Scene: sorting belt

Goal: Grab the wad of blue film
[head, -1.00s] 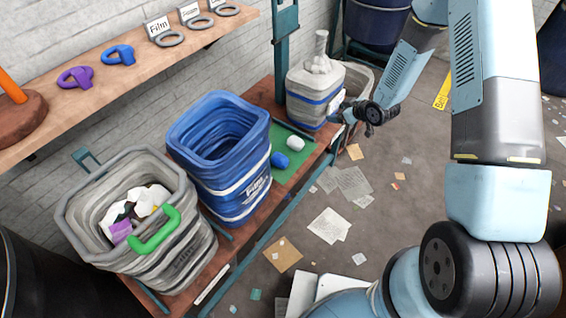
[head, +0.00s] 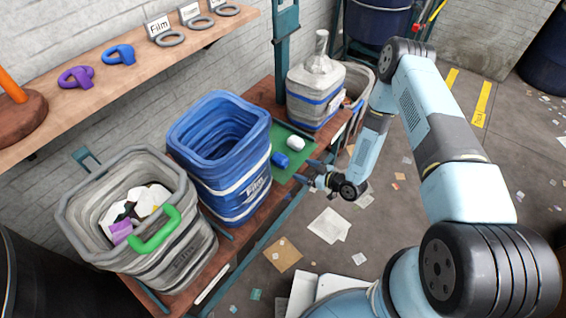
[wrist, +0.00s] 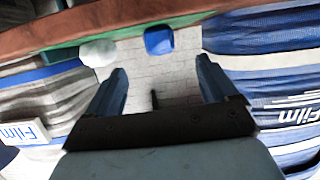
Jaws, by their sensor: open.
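The wad of blue film (head: 281,159) lies on the green mat (head: 300,141), just right of the blue bin. A white wad (head: 296,143) lies beside it, slightly farther back. My gripper (head: 313,172) is open and empty, in front of the table edge, to the right of the blue wad and apart from it. In the wrist view, the blue wad (wrist: 159,40) sits beyond the fingertips, roughly midway between the open fingers (wrist: 162,72). The white wad (wrist: 98,52) is to its left there. Nothing hides the blue wad.
The tall blue Film bin (head: 228,190) stands close to the left of the blue wad. A grey bin (head: 318,102) with a blue band stands behind the mat. A grey bin with a green handle (head: 156,232) is at the front left. Scraps litter the floor.

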